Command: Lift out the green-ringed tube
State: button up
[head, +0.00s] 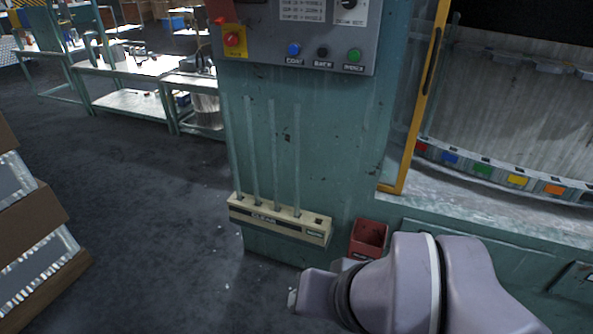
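No tube with a green ring can be made out. Several clear glass tubes (275,150) stand upright in a cream rack (322,232) labelled CLEAN, against the machine's teal front; I see no coloured ring on them. Behind the yellow-framed opening at right, a curved rail carries coloured tags, among them a green tag (483,170) between a blue and a yellow one. Pale vertical streaks fill the space above the rail; I cannot tell single tubes there. My arm shows at the bottom right, but no gripper fingers are visible.
A red bin (368,239) hangs right of the rack, close to my arm. The yellow door frame (414,110) edges the opening. A control panel (300,35) with buttons is above. Stacked boxes (30,225) stand at left; the dark floor between is mostly clear.

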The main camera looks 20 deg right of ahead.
aim_at(246, 98)
jog(key=i+j+u, duration=0.1)
jog(key=i+j, duration=0.15)
jog(key=i, duration=0.2)
jog(key=i+j+u, duration=0.1)
jog(key=i+j, duration=0.15)
jog(key=i, duration=0.15)
jog(key=i+j+u, duration=0.1)
jog(key=i, duration=0.35)
jog(key=i+j+u, duration=0.1)
jog(key=i+j, duration=0.15)
jog(key=i, duration=0.2)
